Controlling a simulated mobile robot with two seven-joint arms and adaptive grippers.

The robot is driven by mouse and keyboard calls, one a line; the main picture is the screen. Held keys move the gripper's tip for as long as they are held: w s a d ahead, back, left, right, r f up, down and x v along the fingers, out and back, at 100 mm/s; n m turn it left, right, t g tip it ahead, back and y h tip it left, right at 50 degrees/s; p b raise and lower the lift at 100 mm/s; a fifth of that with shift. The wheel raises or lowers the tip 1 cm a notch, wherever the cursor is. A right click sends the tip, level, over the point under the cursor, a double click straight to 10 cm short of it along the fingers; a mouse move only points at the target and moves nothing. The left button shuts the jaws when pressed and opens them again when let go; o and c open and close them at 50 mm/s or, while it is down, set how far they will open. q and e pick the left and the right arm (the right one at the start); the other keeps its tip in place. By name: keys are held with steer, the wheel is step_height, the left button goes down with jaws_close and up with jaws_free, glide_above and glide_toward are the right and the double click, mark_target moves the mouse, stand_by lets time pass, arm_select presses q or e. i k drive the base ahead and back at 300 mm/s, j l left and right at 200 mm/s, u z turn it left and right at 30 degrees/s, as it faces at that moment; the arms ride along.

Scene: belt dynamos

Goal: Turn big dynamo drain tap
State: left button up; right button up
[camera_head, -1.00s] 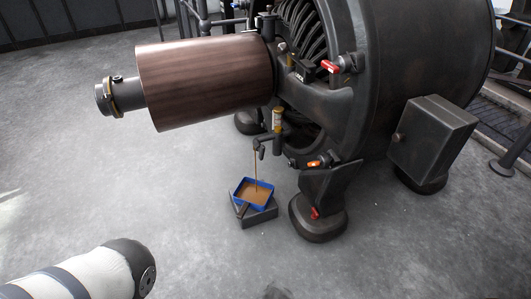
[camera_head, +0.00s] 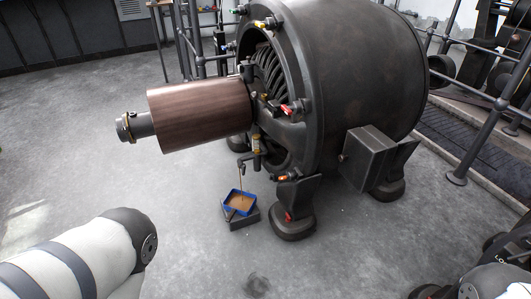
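The big dynamo (camera_head: 365,75) stands at the centre right, a dark round housing with a copper-brown cylinder (camera_head: 200,116) on its shaft at left. The drain tap (camera_head: 255,160) hangs below the shaft bearing, with a brass-coloured part above it. A thin brown stream falls from its spout into a blue tray (camera_head: 228,205) holding brown liquid. The tray sits on a dark block on the floor. My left arm shows at the lower left and part of my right arm at the lower right corner. Neither gripper's fingers are in view, and both arms are apart from the tap.
A dark box (camera_head: 367,158) juts from the dynamo's side. Red and orange handles (camera_head: 287,177) sit around the housing and feet. Railings (camera_head: 490,105) run along the right and another stands behind at left. The grey floor in front and left is clear.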

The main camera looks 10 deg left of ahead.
mark_target(242, 166)
steer(key=i+j+z, duration=0.35)
steer(key=i, duration=0.25)
steer(key=i+j+z, duration=0.15)
steer(key=i, duration=0.2)
